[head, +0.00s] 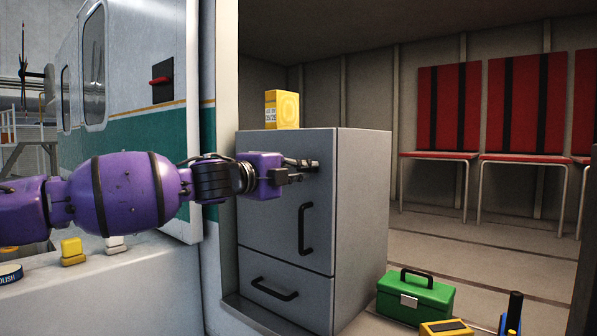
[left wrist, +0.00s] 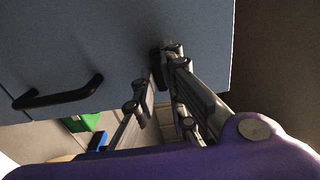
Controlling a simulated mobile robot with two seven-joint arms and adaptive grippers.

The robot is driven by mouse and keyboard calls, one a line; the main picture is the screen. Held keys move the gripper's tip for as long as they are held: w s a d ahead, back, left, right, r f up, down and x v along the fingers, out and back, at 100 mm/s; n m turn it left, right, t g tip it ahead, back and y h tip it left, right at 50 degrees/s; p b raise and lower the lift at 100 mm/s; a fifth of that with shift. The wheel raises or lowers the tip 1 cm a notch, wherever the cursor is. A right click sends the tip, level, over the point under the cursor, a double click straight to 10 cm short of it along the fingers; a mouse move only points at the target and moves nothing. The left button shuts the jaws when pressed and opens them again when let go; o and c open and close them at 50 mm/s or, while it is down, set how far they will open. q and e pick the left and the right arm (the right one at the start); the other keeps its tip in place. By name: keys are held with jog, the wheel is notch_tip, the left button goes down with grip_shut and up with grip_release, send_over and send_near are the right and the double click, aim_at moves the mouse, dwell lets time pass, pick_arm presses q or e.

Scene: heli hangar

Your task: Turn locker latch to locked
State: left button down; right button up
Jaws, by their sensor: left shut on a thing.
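The grey locker (head: 270,218) stands inside the aircraft doorway in the head view, with a tall upper door and a lower drawer. My left gripper (head: 306,166) is at the upper right of the upper door, shut on the locker latch. The fingers hide most of the latch in the head view. In the left wrist view, the latch (left wrist: 157,60) is a small dark piece at the locker face, between the fingertips of my left gripper (left wrist: 155,70). I cannot tell which way the latch is turned. My right gripper is not in view.
A black door handle (head: 305,229) sits below the gripper, and a drawer handle (head: 274,289) lower down. A yellow box (head: 282,109) stands on the locker. A green toolbox (head: 415,296) is on the floor at right. Red seats (head: 448,110) line the back wall.

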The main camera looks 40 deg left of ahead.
pick_arm(q)
jog(key=c, duration=1.8)
grip_release()
